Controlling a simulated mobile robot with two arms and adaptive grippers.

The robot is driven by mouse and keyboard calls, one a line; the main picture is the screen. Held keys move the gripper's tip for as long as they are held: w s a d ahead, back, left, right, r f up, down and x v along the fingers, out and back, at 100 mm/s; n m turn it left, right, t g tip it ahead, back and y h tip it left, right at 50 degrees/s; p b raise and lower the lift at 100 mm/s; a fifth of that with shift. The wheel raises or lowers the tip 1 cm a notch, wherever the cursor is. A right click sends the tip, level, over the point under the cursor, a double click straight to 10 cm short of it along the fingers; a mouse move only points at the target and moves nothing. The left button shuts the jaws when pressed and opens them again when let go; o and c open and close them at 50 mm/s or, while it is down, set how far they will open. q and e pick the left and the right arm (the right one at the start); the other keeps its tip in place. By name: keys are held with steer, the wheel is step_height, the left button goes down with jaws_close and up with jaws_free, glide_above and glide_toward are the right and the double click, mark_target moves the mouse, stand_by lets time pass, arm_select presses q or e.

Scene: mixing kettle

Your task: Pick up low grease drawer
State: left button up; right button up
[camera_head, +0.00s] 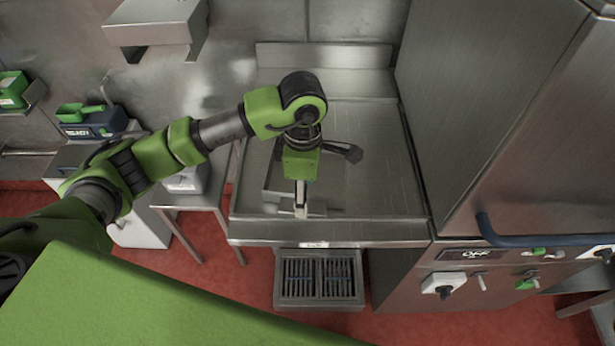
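My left arm reaches in from the left, and my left gripper (301,200) points down over the front part of a steel worktop (385,205). Its fingers are small and seen nearly edge-on, so I cannot tell whether they are open or shut. A shallow steel tray-like shape (277,184) shows beside and behind the gripper on the worktop, partly hidden by it. I cannot tell whether they touch. No part is clearly recognisable as the low grease drawer. My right gripper is not in view.
A slatted metal grate (318,279) lies low in front of the worktop. A tall steel unit (460,110) with a blue handle (545,236) and knobs (440,285) stands at right. A small steel table (189,198) stands at left. Red floor shows between.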

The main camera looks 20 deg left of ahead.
arm_select(q)
steer(key=f+p, duration=0.1)
steer(key=f, duration=0.2)
steer(key=shift+s+a+f, duration=0.1)
steer(key=shift+s+f, duration=0.1)
steer(key=shift+f, duration=0.2)
jaws_close()
steer(key=shift+w, duration=0.1)
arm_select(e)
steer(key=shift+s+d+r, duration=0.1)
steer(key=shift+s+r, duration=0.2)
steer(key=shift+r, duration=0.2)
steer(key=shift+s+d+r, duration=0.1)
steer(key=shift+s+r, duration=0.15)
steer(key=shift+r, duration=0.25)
arm_select(q)
steer(key=shift+r, duration=0.1)
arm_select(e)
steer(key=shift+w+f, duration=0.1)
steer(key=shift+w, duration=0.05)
